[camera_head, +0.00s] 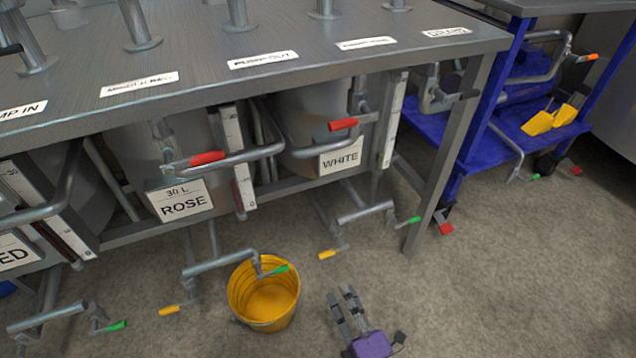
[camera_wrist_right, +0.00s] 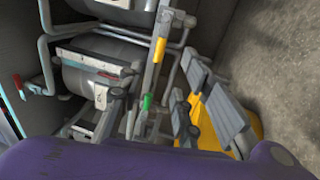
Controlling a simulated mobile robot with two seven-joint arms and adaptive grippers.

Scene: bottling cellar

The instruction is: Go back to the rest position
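My right gripper (camera_head: 342,294) is low over the floor, just right of the yellow bucket (camera_head: 240,305). Its two grey fingers are apart with nothing between them, so it is open and empty. In the right wrist view the open fingers (camera_wrist_right: 208,82) show with part of the bucket (camera_wrist_right: 208,132) behind them. The bucket stands upright on the floor under a pipe outlet with a green handle (camera_head: 279,270). The inside that shows looks empty. My left gripper is not in view.
A metal bench (camera_head: 215,60) stands over tanks labelled ROSE (camera_head: 184,201) and WHITE (camera_head: 341,158). Pipes with coloured valve handles stick out below it. A blue rack (camera_head: 425,124) with yellow scoops (camera_head: 538,124) is at the right. The floor (camera_head: 500,280) at the lower right is clear.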

